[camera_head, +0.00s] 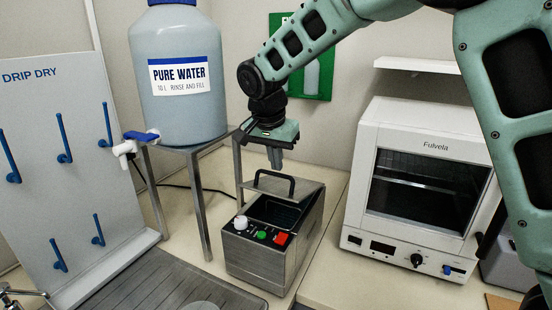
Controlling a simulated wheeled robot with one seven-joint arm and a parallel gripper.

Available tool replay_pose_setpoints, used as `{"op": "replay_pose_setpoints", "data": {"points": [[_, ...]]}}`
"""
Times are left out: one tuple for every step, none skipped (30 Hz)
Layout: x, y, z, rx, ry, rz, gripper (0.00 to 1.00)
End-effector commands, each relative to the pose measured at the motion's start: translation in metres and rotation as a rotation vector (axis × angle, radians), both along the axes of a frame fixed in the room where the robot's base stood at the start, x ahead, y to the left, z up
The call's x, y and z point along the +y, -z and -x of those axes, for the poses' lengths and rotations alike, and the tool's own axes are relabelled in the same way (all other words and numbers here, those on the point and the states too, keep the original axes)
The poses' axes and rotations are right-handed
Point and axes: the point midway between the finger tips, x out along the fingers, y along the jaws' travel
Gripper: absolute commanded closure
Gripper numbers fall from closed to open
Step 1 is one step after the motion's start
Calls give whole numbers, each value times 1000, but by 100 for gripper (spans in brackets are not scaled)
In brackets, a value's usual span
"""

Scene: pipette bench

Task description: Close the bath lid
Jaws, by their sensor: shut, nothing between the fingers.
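The bath (254,256) is a steel box on the bench, with a white knob, a green button and a red switch on its front top edge. Its lid (305,190) stands open, tilted up at the back, with a black handle (274,181). The dark opening of the bath shows in front of the lid. My gripper (275,165) is shut and points down just above the lid's handle. Its fingers look empty. I cannot tell whether the fingertips touch the handle or lid.
A large pure water bottle (183,110) with a tap stands on a metal stand (203,205) at the left. A blue-pegged drip-dry board (85,130) is farther left. A white Fulvela oven (410,120) stands at the right. A ribbed drainer (150,285) lies at the front left.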

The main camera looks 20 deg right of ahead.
Motion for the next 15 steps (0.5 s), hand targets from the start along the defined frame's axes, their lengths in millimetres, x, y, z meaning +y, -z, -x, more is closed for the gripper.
{"op": "replay_pose_setpoints", "data": {"points": [[0,0,0,0,0,0,100],[0,0,0,0,0,0,100],[0,0,0,0,0,0,100],[0,1,0,-1,0,1,100],[0,2,0,-2,-1,2,100],[1,4,1,-5,-1,6,100],[2,6,2,-9,-2,11,100],[3,9,2,-14,-3,16,100],[5,12,4,-22,-5,25,100],[6,15,5,-29,-5,33,100],[7,18,6,-37,-5,42,100],[9,22,7,-50,-5,54,100],[10,24,8,-59,-5,61,100],[11,26,9,-68,-5,69,100],[12,29,11,-79,-4,81,100]]}}
